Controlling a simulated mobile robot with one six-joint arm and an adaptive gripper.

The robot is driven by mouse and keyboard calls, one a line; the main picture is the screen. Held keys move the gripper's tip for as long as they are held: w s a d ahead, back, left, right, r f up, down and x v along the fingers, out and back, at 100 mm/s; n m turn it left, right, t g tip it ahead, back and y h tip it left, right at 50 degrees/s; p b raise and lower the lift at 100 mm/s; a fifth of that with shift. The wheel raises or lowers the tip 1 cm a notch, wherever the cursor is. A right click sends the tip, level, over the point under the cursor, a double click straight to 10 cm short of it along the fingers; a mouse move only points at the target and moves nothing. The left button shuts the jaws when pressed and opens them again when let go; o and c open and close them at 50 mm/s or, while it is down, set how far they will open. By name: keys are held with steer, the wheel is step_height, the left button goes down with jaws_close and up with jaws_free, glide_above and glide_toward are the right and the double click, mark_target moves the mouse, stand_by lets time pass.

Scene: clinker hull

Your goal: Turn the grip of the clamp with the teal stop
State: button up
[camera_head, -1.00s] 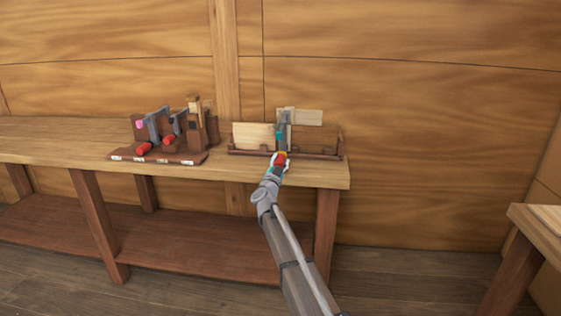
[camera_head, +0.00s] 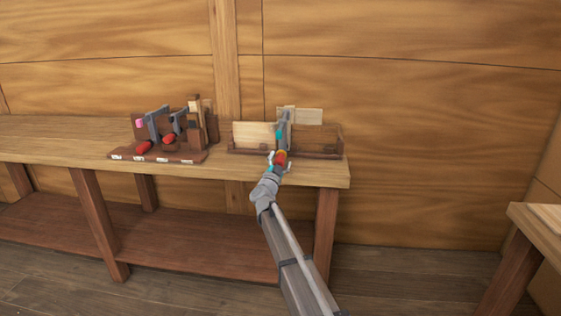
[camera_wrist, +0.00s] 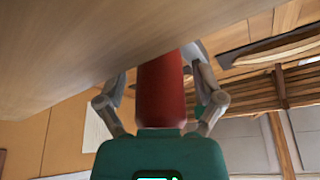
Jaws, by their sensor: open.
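The clamp (camera_head: 285,119) with the teal stop (camera_head: 280,132) stands upright at the boards near the bench's right end. Its red grip (camera_head: 281,158) points down toward the bench's front edge. My gripper (camera_head: 280,159) is at this grip, with one finger on each side and the jaws spread. In the wrist view the red grip (camera_wrist: 161,88) lies between the two open fingers of my gripper (camera_wrist: 160,82), with a visible gap to the left finger. The grip's far end is hidden in the wrist view.
To the left, a rack (camera_head: 160,156) holds more clamps with red grips. A low wooden tray (camera_head: 327,154) with light boards stands behind my gripper. The bench top (camera_head: 60,145) is clear at far left. Another table (camera_head: 535,228) is at the right.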

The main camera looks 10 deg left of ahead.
steer(key=shift+n, duration=0.4)
steer(key=n+y, duration=0.1)
steer(key=n, duration=0.2)
steer(key=n+t+y+b, duration=0.1)
steer(key=n+y, duration=0.1)
steer(key=n, duration=0.1)
steer(key=shift+n, duration=0.4)
steer(key=shift+s+a+f+n+y, duration=0.1)
steer(key=shift+s+n+y, duration=0.1)
steer(key=shift+n+y, duration=0.25)
steer(key=d+b+v, duration=0.1)
steer(key=b+v, duration=0.5)
steer(key=v, duration=0.8)
steer(key=s+d+n+g+y+p, duration=0.4)
steer(key=s+d+g+p, duration=1)
steer(key=p, duration=0.9)
steer(key=shift+s+d+r+g, duration=0.25)
steer(key=shift+s+d+g, duration=0.1)
steer(key=shift+d+g, duration=0.7)
